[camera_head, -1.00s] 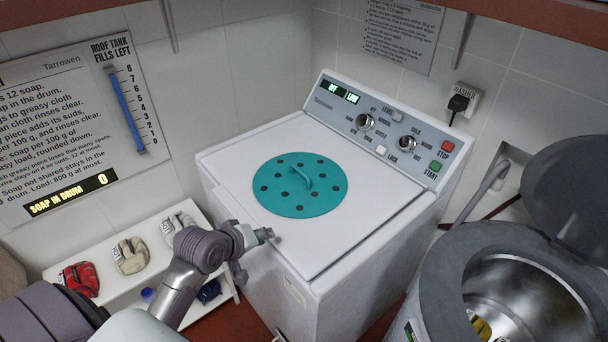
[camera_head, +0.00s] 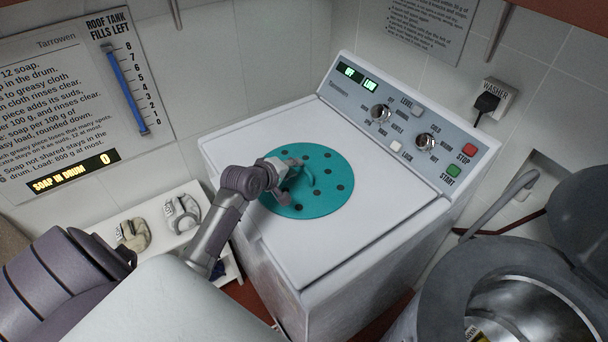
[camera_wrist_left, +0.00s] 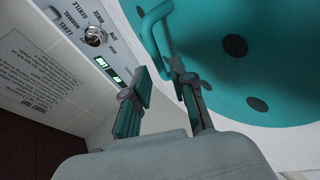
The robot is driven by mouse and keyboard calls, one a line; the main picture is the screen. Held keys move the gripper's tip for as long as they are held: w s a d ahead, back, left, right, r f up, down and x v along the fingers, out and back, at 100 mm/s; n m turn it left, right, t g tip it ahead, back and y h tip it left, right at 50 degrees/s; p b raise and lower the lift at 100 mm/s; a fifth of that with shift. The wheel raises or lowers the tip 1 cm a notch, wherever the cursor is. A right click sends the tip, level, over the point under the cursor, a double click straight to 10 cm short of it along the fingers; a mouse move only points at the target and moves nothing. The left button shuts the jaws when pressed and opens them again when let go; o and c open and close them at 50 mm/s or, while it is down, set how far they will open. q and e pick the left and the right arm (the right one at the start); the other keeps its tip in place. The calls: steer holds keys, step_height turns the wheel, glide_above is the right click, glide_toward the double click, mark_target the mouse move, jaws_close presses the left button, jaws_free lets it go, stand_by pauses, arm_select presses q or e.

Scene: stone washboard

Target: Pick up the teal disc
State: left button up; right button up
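The teal disc (camera_head: 325,190) lies flat on the white top of the washer (camera_head: 370,222). It has dark round holes and a raised curved teal handle (camera_head: 308,174). My left gripper (camera_head: 289,166) is over the disc's left part, close to the handle. In the left wrist view the disc (camera_wrist_left: 240,60) fills the upper right, and the handle (camera_wrist_left: 155,38) rises just beyond the fingertips. The two fingers of the left gripper (camera_wrist_left: 160,82) are apart with nothing between them. My right gripper is not in view.
The washer's control panel (camera_head: 410,130) stands along the back right edge. A grey open-lidded drum machine (camera_head: 440,285) is at the lower right. A white shelf (camera_head: 180,235) with cloth items is at the left. The washer top's front is clear.

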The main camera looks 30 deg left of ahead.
arm_select(q)
steer(key=shift+p+x, duration=0.55)
steer(key=shift+x, duration=0.4)
steer(key=x, duration=0.3)
steer(key=shift+w, duration=0.1)
steer(key=c, duration=0.4)
jaws_close()
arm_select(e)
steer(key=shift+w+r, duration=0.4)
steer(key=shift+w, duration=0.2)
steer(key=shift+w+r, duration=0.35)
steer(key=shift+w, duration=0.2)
